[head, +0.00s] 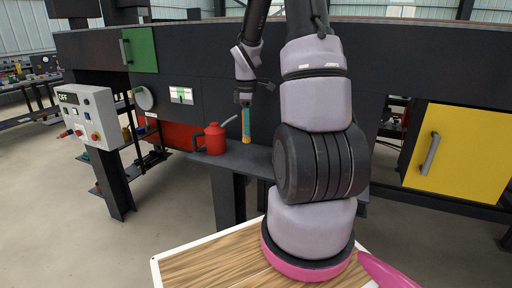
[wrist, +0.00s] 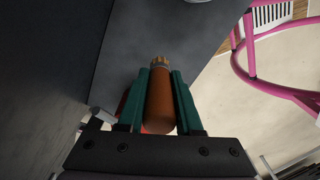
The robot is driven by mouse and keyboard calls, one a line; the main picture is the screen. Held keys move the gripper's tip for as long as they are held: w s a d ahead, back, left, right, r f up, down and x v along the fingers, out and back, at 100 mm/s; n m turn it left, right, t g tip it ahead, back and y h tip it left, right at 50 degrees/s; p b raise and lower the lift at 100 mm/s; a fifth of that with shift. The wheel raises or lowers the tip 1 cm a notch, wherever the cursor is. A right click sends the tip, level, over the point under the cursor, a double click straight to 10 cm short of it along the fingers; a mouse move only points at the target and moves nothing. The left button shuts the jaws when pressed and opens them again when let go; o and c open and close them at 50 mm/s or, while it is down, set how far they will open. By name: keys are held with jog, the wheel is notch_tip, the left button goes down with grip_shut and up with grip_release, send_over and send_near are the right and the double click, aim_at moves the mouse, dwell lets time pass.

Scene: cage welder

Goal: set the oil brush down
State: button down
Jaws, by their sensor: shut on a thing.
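The oil brush (wrist: 160,100) is an orange-brown cylinder with a pale bristle tip, seen in the wrist view between two teal fingers. My gripper (head: 246,132) is shut on it and points down over the grey shelf (head: 252,162) in the head view. The brush is upright, mostly covered by the fingers there. I cannot tell whether its lower end touches the shelf. The shelf also shows in the wrist view (wrist: 125,50), under the brush tip.
A red oil can (head: 215,140) with a spout stands on the shelf, just left of my gripper. The shelf is bare to the right of the brush until my arm hides it. A dark machine wall (head: 215,105) rises behind. A control box (head: 90,115) stands at left.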

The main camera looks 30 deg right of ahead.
aim_at(247, 142)
jog(key=shift+f, duration=2.95)
jog(key=shift+f, duration=0.1)
jog(key=c, duration=0.6)
grip_release()
notch_tip(247, 142, up, 12)
jog(key=shift+f, duration=0.1)
jog(key=shift+s+a+r+m+t+y, duration=0.35)
jog(key=shift+s+a+r+m+t, duration=0.85)
jog(key=shift+s+a+r+m, duration=1.4)
jog(key=shift+s+a+r+m+t+y, duration=0.3)
jog(key=shift+s+a+r+m+t, duration=1.2)
jog(key=shift+s+r+m, duration=1.9)
jog(key=shift+s+a+r+m+t+y, duration=0.35)
jog(key=shift+s+a+r+m+t, duration=0.55)
jog(key=shift+s+a+r+m, duration=2.15)
